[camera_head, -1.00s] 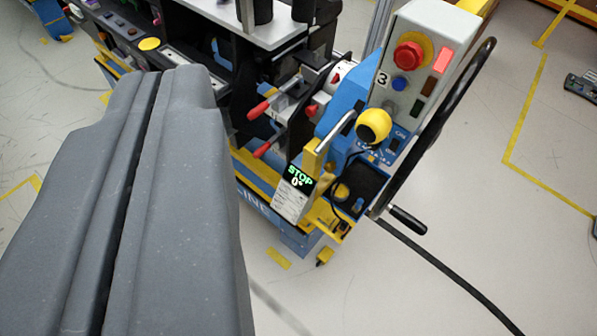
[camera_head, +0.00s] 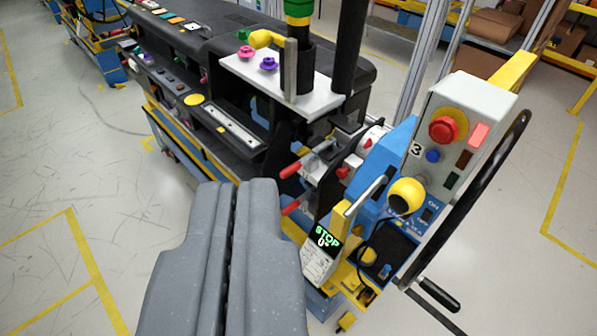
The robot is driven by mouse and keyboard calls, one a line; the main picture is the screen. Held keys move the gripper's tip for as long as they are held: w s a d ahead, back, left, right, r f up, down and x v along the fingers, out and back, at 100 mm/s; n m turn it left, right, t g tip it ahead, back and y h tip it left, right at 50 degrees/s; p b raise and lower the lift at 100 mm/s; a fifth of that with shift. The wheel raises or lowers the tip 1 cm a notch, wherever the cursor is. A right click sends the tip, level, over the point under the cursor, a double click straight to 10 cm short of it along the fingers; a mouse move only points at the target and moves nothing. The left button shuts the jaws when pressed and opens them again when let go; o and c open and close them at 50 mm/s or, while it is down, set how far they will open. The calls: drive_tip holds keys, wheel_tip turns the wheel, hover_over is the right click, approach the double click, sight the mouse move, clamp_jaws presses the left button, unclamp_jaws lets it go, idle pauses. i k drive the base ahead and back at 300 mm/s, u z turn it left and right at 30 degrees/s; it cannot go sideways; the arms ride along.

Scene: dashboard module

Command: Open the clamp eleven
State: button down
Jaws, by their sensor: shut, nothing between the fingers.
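My gripper (camera_head: 236,188) is shut and empty, its two grey fingers pressed together in the lower middle of the picture. Just to the right of its tips are two metal clamp levers with red grips, an upper one (camera_head: 291,170) and a lower one (camera_head: 291,208). They sit on the end of the dashboard module (camera_head: 195,115). I cannot read a number eleven on either one. The gripper's tips look apart from both red grips, though the depth between them is hard to judge. The lower lever is partly hidden by nearby parts.
A grey control box (camera_head: 470,105) with a red button stands at the right. Beside it are a black handwheel (camera_head: 480,185), a yellow knob (camera_head: 406,195) and a small STOP display (camera_head: 327,238). A white plate (camera_head: 250,75) carries coloured knobs. Open floor lies to the left.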

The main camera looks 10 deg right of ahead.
sight(287, 172)
drive_tip(key=k, duration=0.6)
drive_tip(key=u, duration=0.6)
drive_tip(key=i, duration=1.65)
drive_tip(key=z, duration=0.6)
